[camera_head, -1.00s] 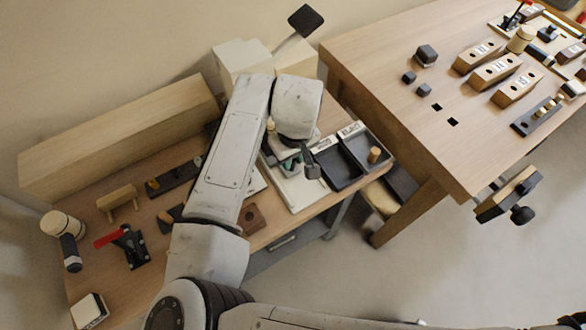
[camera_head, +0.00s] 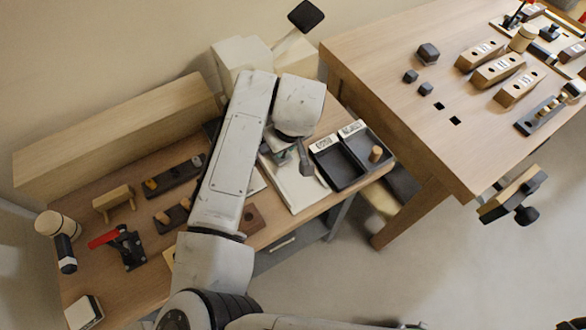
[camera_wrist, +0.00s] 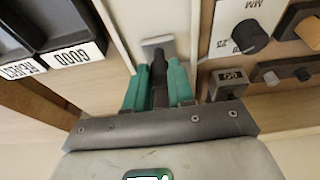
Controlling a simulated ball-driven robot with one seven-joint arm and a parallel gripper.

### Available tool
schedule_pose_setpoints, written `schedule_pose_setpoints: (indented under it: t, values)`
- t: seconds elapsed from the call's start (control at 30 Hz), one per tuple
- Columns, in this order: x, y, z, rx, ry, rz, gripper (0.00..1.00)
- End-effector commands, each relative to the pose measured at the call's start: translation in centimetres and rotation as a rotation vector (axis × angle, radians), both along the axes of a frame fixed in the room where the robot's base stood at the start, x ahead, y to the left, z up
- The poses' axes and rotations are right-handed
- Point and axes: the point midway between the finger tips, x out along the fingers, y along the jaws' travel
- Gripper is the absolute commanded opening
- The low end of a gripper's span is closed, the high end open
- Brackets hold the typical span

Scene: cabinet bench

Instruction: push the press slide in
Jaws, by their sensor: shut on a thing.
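In the wrist view my gripper (camera_wrist: 157,76) has its green fingers closed on a dark upright piece (camera_wrist: 158,68), which I take to be the press slide's handle. A grey metal plate (camera_wrist: 158,45) sits just beyond it, at the end of a pale channel. In the head view my gripper (camera_head: 281,157) is low over the white press base (camera_head: 300,188), left of the trays. A dark grey lever-like part (camera_head: 305,158) stands beside the fingers. My arm hides much of the slide, and I cannot tell how far in it is.
Two dark trays (camera_head: 338,170) stand right of the press base; one holds a wooden peg (camera_head: 376,154). In the wrist view a small labelled block (camera_wrist: 228,84) and a panel with a dark knob (camera_wrist: 250,36) are close on the right. A red-handled clamp (camera_head: 122,243) is at the bench's left.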

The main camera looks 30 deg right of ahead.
Motion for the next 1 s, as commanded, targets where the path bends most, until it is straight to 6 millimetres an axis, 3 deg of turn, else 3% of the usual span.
schedule_pose_setpoints:
  t: [0.83,0.87,1.0]
  values:
    - [2.2,0.1,0.3,0.000,-0.131,0.001,0.06]
    - [2.2,0.1,0.3,0.000,-0.131,0.001,0.25]
    - [2.1,0.1,0.2,0.000,-0.128,0.000,0.39]
